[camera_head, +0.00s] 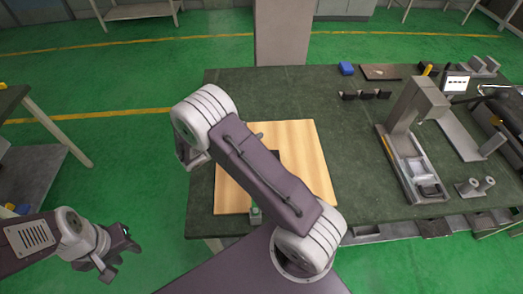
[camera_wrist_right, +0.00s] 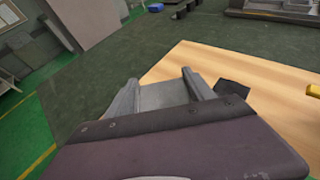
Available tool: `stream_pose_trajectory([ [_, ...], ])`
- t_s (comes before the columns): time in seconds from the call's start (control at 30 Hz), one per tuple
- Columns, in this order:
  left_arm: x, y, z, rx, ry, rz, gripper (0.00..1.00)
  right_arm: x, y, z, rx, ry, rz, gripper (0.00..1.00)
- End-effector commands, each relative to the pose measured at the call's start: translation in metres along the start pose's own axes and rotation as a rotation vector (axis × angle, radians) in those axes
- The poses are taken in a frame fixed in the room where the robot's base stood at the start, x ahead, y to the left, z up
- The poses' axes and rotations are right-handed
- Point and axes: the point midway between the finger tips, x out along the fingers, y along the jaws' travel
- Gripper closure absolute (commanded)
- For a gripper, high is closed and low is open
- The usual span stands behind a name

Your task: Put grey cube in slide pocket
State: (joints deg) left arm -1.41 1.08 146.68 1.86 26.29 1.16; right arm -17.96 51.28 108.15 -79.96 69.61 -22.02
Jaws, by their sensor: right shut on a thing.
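In the head view my right arm reaches across the wooden board, and its gripper (camera_head: 190,158) is at the board's left side, mostly hidden by the arm. In the right wrist view the right gripper (camera_wrist_right: 160,92) is shut on a light grey block, the grey cube (camera_wrist_right: 162,98), held between its two fingers. The grey slide fixture (camera_head: 405,168) stands on the right of the table, with a pocket-like recess (camera_head: 430,190) near its front end. My left gripper (camera_head: 116,252) hangs at lower left, off the table, with its fingers apart and empty.
The wooden board (camera_head: 321,170) lies on the dark green table (camera_head: 350,125), with a dark object (camera_wrist_right: 234,92) on it. Table between board and slide is clear.

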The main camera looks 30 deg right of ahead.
Motion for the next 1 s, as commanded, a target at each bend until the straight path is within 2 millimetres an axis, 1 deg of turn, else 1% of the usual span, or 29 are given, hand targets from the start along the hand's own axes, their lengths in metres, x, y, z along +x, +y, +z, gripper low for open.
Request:
stream_pose_trajectory([
  [0.03,0.001,0.000,0.000,0.000,0.000,0.000,0.64,0.004,0.000,-0.009,-0.002,-0.002,-0.001,1.00],
  [0.1,0.001,0.000,0.000,0.000,0.000,0.000,0.64,0.008,0.000,-0.018,-0.001,-0.003,0.000,1.00],
  [0.27,0.001,0.000,0.000,0.000,0.000,0.000,0.64,0.010,0.001,-0.024,0.002,-0.003,0.002,1.00],
  [0.4,0.002,0.000,0.000,0.000,0.000,0.000,0.64,0.019,0.000,-0.045,-0.002,-0.002,0.000,1.00],
  [0.5,0.003,0.000,0.000,0.000,0.000,0.000,0.64,0.024,0.000,-0.058,0.000,-0.002,0.001,1.00],
  [0.6,0.003,0.000,0.000,0.000,0.000,0.000,0.64,0.026,0.001,-0.061,0.001,-0.002,0.002,1.00],
  [0.77,0.003,0.000,0.000,0.000,0.000,0.000,0.64,0.025,0.001,-0.061,0.002,-0.002,0.002,1.00],
  [0.9,0.007,0.000,0.001,0.000,0.000,0.000,0.64,0.027,0.001,-0.065,0.002,-0.002,0.002,1.00],
  [0.93,0.007,0.000,0.001,0.000,0.000,0.000,0.64,0.027,0.000,-0.066,0.001,-0.001,0.001,0.36],
  [0.97,0.006,0.000,0.001,0.000,0.000,0.000,0.64,0.027,0.000,-0.065,0.001,-0.001,0.002,0.27],
  [1.0,0.005,0.000,0.001,0.000,0.000,0.000,0.64,0.027,0.000,-0.065,0.001,-0.001,0.001,0.17],
])
